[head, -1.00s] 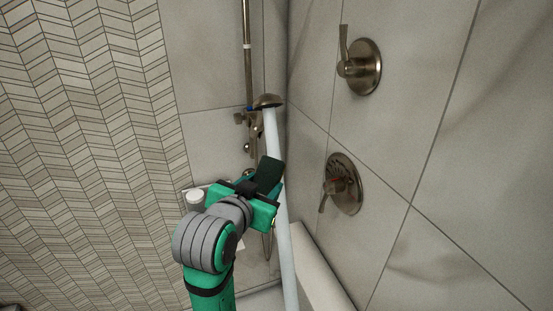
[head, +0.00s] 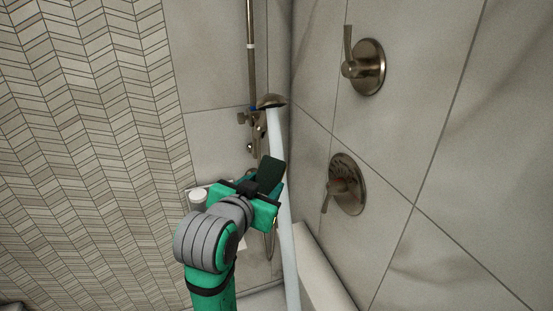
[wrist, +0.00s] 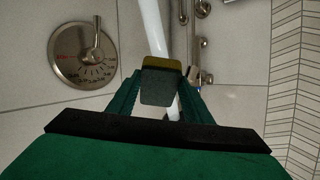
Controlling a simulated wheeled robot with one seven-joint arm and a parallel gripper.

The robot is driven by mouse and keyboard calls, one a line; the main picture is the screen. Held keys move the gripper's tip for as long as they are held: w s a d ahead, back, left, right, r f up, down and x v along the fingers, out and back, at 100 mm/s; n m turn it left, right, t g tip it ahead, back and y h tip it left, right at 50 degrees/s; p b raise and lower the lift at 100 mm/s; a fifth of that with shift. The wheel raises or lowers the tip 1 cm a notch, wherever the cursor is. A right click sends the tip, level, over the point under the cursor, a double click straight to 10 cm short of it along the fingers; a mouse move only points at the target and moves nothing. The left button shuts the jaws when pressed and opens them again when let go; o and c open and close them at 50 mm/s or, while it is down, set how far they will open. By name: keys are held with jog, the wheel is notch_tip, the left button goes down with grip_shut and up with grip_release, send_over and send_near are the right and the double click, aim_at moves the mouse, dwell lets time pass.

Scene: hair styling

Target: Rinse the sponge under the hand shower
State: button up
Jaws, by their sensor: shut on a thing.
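The sponge (head: 270,172) is a dark green block with a yellow layer, seen edge-on in the wrist view (wrist: 158,88). My gripper (head: 262,192) is shut on it and holds it up in the air. The hand shower (head: 270,101) is a bronze head on the back wall rail, above the sponge. A pale water stream (head: 276,135) runs down from it. In the head view the stream passes along the sponge's right edge. In the wrist view it shows above and below the sponge, which hides part of it. I cannot tell whether the water touches the sponge.
Two lever valves, an upper one (head: 365,67) and a lower one (head: 346,184), sit on the right tiled wall. A white cylindrical item (head: 198,197) stands on a small shelf left of my gripper. A pale ledge (head: 322,275) lies at the lower right. A patterned tile wall fills the left.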

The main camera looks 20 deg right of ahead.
aim_at(266, 178)
jog(key=shift+a+r, duration=0.1)
jog(key=shift+a, duration=0.05)
jog(key=shift+s+r, duration=0.25)
jog(key=shift+s+a+r, duration=0.85)
jog(key=shift+s+r, duration=0.05)
jog(key=shift+s, duration=0.2)
jog(key=shift+s+a+r, duration=0.15)
jog(key=shift+s+r, duration=0.25)
jog(key=shift+s, duration=0.1)
jog(key=shift+s+a+r, duration=0.15)
jog(key=shift+s+r, duration=0.25)
jog(key=shift+s, duration=0.1)
jog(key=shift+w, duration=0.25)
